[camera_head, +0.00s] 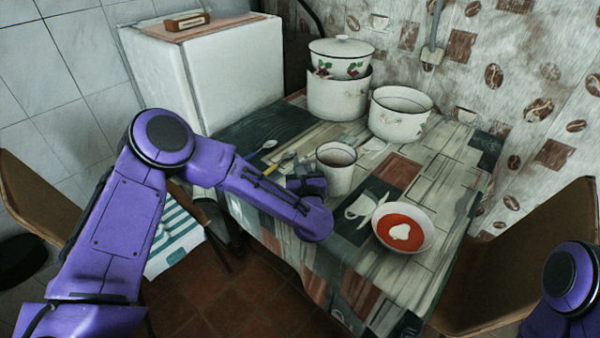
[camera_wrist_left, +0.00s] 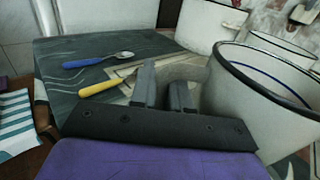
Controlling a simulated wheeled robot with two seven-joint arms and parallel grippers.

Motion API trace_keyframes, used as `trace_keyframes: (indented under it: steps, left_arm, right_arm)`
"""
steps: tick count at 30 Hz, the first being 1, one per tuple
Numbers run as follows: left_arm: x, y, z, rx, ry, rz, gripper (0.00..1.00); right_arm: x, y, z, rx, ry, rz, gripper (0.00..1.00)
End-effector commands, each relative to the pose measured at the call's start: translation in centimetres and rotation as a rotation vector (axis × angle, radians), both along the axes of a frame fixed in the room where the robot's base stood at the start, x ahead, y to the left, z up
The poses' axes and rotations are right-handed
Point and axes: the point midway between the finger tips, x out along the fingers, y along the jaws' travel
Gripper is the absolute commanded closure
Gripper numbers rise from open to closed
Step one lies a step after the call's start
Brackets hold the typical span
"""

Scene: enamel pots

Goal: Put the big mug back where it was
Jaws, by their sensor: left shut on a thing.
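The big mug (camera_head: 338,178) is white enamel with a dark rim. It looks upright near the middle of the table, and it fills the right of the left wrist view (camera_wrist_left: 250,110). My left gripper (camera_head: 317,186) is at the mug's left side, shut on it. In the left wrist view, the gripper's two grey fingers (camera_wrist_left: 166,88) are right beside the mug wall. My right gripper is not in view; only part of my right arm shows.
The patterned table (camera_head: 445,190) holds a bowl of red soup (camera_head: 400,222), a large pot (camera_head: 400,113), and a lidded pot (camera_head: 341,58) stacked on another pot (camera_head: 338,97). A blue-handled spoon (camera_wrist_left: 98,60) and yellow-handled fork (camera_wrist_left: 100,88) lie left of the mug. Chairs flank the table.

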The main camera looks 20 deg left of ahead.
Motion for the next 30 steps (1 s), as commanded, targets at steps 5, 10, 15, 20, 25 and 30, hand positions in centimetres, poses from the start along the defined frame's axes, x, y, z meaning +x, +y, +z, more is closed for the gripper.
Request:
trace_keyframes:
  steps: [5, 10, 15, 20, 25, 30]
  left_arm:
    - [0.2, 0.6, -2.8, 0.001, 0.002, -0.001, 1.0]
    - [0.2, 0.6, -3.8, 0.0, -0.001, 0.0, 1.0]
    - [0.2, 0.6, -3.8, 0.0, -0.001, 0.0, 1.0]
    - [0.2, 0.6, -4.1, 0.0, 0.001, 0.0, 0.71]
    - [0.2, 0.6, -4.1, 0.001, 0.002, 0.0, 0.59]
    - [0.2, 0.6, -3.6, 0.001, 0.002, 0.0, 0.59]
  right_arm:
    - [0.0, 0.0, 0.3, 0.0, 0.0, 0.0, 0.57]
    - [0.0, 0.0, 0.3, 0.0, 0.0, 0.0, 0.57]
    - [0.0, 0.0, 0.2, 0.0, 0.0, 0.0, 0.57]
    - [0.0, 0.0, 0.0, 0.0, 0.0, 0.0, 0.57]
    - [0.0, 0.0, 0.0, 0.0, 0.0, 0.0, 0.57]
    - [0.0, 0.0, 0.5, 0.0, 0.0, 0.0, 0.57]
